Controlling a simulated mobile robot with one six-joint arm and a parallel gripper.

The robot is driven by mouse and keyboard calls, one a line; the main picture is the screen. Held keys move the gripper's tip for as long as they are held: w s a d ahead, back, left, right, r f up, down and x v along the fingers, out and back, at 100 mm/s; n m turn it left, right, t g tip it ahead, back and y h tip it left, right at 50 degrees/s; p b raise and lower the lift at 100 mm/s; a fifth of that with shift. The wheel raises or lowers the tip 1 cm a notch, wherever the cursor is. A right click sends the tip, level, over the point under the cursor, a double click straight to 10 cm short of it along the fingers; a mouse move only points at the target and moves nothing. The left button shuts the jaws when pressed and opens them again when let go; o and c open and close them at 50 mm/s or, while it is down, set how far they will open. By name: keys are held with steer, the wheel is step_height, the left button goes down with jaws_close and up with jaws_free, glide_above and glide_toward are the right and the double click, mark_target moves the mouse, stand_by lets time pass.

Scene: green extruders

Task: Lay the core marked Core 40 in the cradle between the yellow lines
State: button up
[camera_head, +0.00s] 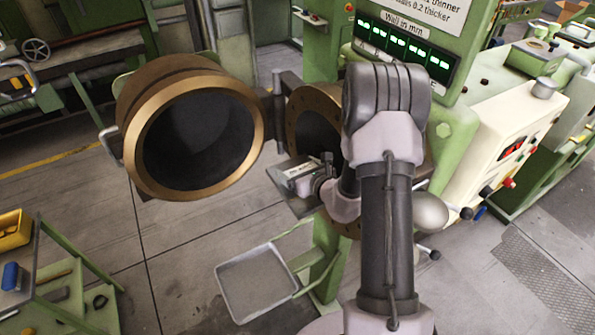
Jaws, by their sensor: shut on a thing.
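My gripper (323,182) is small and partly hidden behind my own arm, in front of the bronze flange of the green extruder. It is shut on a pale grey piece with dark marks (297,171), which I take to be the core. Its marking is too small to read. The piece is over a grey metal ledge (303,207) below the flange opening; I cannot tell whether it touches the ledge. I cannot make out a cradle between yellow lines here.
A large bronze-rimmed head (255,136) hangs swung open at the left, close to my gripper. The bronze flange (303,104) is partly behind my arm. A grey tray (255,284) stands below. A yellow bin (14,229) sits on a bench at far left.

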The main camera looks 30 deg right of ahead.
steer(key=shift+w+f, duration=0.15)
steer(key=shift+f, duration=0.6)
steer(key=shift+d, duration=0.1)
steer(key=shift+f+b, duration=0.15)
steer(key=shift+b, duration=0.15)
steer(key=o, duration=1.7)
steer(key=shift+o, duration=0.2)
